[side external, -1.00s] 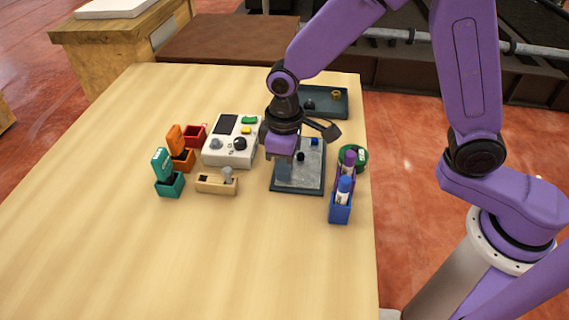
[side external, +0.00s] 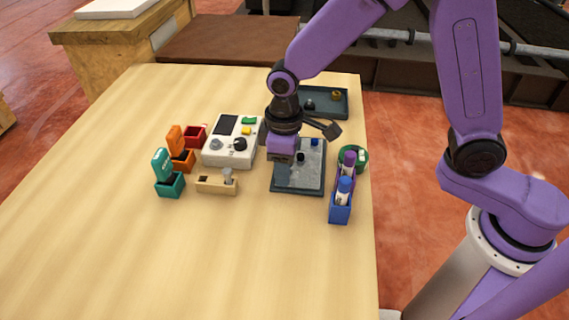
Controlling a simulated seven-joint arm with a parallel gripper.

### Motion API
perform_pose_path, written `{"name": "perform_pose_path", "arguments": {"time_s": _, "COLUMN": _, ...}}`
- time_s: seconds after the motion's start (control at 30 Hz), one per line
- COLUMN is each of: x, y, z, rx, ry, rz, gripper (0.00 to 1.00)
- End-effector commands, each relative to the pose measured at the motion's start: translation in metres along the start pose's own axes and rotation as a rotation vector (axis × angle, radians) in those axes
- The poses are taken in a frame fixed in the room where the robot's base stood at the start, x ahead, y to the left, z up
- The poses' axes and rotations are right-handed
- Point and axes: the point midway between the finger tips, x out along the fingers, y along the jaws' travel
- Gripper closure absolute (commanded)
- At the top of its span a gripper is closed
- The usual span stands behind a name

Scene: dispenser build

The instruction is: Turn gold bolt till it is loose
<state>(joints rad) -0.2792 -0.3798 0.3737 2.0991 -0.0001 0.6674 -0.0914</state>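My gripper (side external: 283,162) points down over the left part of a grey plate with a dark base (side external: 308,182). Its fingertips are small and partly hidden, so I cannot tell whether they are open or shut, or on anything. No gold bolt shows on the plate; the spot under my gripper is hidden. Two dark blue or black knobs stand on the plate, one at the upper right (side external: 315,142) and one near the middle (side external: 300,157). A small gold piece (side external: 336,93) lies in the dark tray (side external: 336,112) behind.
A white device with knobs (side external: 217,153) and a wooden block with a grey peg (side external: 208,187) stand left of the plate. Red, orange and teal holders (side external: 169,188) are farther left. Blue and purple marker holders (side external: 340,212) stand right. The table's front is clear.

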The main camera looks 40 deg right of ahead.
Motion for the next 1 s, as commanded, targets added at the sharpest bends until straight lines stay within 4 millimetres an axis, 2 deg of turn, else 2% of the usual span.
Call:
{"name": "perform_pose_path", "arguments": {"time_s": 0.17, "x": -0.005, "y": 0.000, "z": -0.001, "rx": 0.000, "ry": 0.002, "rz": 0.000, "gripper": 0.56}}
{"name": "perform_pose_path", "arguments": {"time_s": 0.27, "x": -0.017, "y": 0.000, "z": -0.001, "rx": 0.000, "ry": 0.005, "rz": 0.000, "gripper": 0.56}}
{"name": "perform_pose_path", "arguments": {"time_s": 0.8, "x": -0.128, "y": 0.000, "z": -0.001, "rx": -0.001, "ry": 0.006, "rz": 0.001, "gripper": 0.56}}
{"name": "perform_pose_path", "arguments": {"time_s": 1.0, "x": -0.159, "y": 0.000, "z": -0.001, "rx": 0.000, "ry": 0.003, "rz": 0.000, "gripper": 0.56}}
